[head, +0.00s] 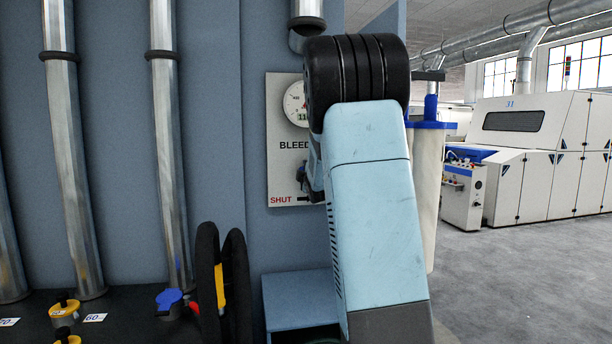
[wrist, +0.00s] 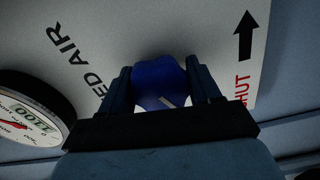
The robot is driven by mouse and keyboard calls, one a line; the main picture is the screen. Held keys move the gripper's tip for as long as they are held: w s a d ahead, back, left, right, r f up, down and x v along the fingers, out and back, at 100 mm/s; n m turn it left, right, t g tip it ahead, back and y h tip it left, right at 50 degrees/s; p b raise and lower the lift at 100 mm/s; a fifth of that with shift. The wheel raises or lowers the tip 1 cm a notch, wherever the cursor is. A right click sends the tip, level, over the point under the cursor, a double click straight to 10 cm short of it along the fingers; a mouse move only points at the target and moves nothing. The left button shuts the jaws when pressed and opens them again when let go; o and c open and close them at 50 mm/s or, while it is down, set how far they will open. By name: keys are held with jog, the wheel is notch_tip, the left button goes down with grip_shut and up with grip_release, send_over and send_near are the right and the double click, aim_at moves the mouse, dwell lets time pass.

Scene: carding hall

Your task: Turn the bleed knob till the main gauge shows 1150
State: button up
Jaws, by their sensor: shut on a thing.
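The blue bleed knob (wrist: 158,82) sits between the two fingers of my gripper (wrist: 160,68) in the wrist view, and the gripper is shut on it. A short pale line shows on the knob. The main gauge (wrist: 32,108) is at the left of the wrist view, partly cut off, and its number window appears to read 1100. In the head view the gauge (head: 294,104) is partly covered by my arm, with only the first digits showing. My arm hides most of the knob and gripper there.
The pale panel (head: 282,150) carries the words BLEED and SHUT; an arrow stands beside SHUT in the wrist view. Open floor (head: 520,275) lies to the right.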

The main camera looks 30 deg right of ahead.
jog(key=shift+a+f+n, duration=0.25)
jog(key=shift+n, duration=0.45)
jog(key=shift+f, duration=0.1)
jog(key=o, duration=1)
jog(key=shift+d+r, duration=0.1)
jog(key=shift+r, duration=0.1)
jog(key=shift+s+r, duration=0.1)
jog(key=shift+s, duration=0.4)
jog(key=v, duration=1.2)
jog(key=shift+s+a, duration=0.25)
jog(key=shift+s, duration=0.1)
